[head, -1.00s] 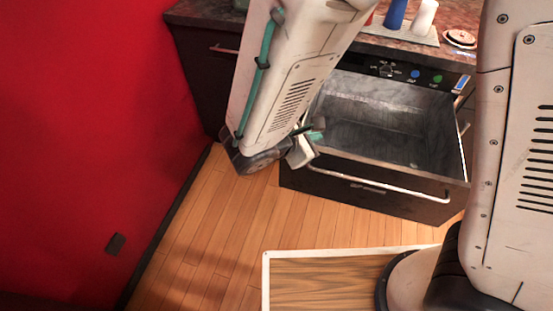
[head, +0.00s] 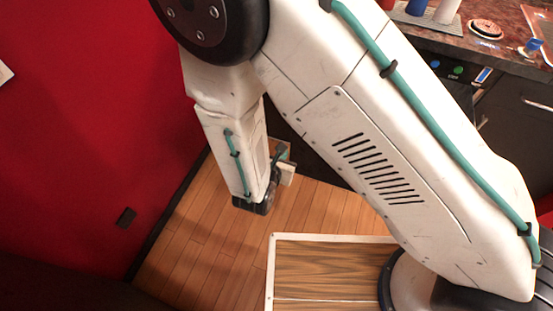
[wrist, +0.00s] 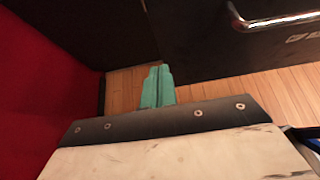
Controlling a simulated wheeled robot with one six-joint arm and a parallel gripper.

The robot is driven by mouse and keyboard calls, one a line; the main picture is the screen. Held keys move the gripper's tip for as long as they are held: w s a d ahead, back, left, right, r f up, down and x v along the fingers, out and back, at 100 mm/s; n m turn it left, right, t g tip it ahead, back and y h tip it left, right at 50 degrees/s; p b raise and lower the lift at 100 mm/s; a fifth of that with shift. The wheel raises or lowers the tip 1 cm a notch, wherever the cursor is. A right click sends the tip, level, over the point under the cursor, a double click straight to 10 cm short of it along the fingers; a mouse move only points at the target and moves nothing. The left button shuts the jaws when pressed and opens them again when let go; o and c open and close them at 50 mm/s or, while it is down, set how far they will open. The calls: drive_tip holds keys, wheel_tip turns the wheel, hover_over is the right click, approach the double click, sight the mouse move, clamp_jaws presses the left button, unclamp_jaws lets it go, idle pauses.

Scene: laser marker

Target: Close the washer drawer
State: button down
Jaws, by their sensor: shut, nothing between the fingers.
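The washer shows in the head view only as part of its control panel (head: 455,70), with blue and green buttons, right of my arm. My arm hides most of the drawer, so I cannot tell how far it is out. A dark front with a metal bar handle (wrist: 275,20) fills the top right of the wrist view. My gripper (head: 283,152) is low, beside a dark front in the head view. Its teal fingers (wrist: 158,86) are shut and empty in the wrist view, left of and below the handle. I cannot tell whether they touch the front.
A red wall (head: 90,120) stands at the left. The counter (head: 500,55) at top right holds bottles and a small round dish (head: 485,29). A pale-edged wooden surface (head: 325,270) is at the bottom. Wooden floor (head: 200,230) is clear around my gripper.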

drive_tip(key=w, duration=0.1)
drive_tip(key=w+d, duration=0.1)
drive_tip(key=w, duration=0.3)
drive_tip(key=shift+d+f, duration=0.25)
drive_tip(key=shift+f, duration=0.05)
